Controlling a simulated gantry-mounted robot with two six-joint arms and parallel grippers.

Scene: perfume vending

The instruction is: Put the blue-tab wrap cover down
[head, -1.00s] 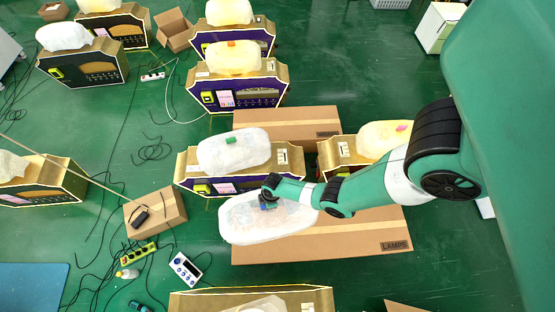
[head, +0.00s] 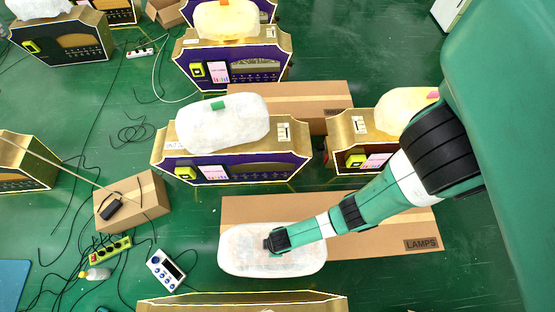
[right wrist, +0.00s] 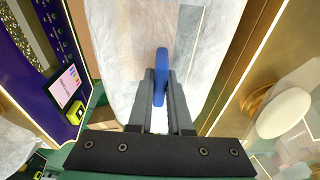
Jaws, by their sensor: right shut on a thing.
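The blue-tab wrap cover (head: 240,262) is a whitish, translucent, rounded shell. My right gripper (head: 276,243) is shut on its blue tab. The right wrist view shows the blue tab (right wrist: 161,68) between the two fingers (right wrist: 160,98), with the cover (right wrist: 120,45) behind it. In the head view the cover overlaps the left part of a long cardboard box marked LAMPS (head: 340,225) and extends past its front edge. Whether it touches the box or hangs above it cannot be told. My left gripper is not in view.
A purple-and-gold machine (head: 240,170) with a green-tab cover (head: 222,130) stands behind. Another gold machine (head: 240,301) is at the bottom edge. A small carton (head: 133,208) stands left; cables litter the floor.

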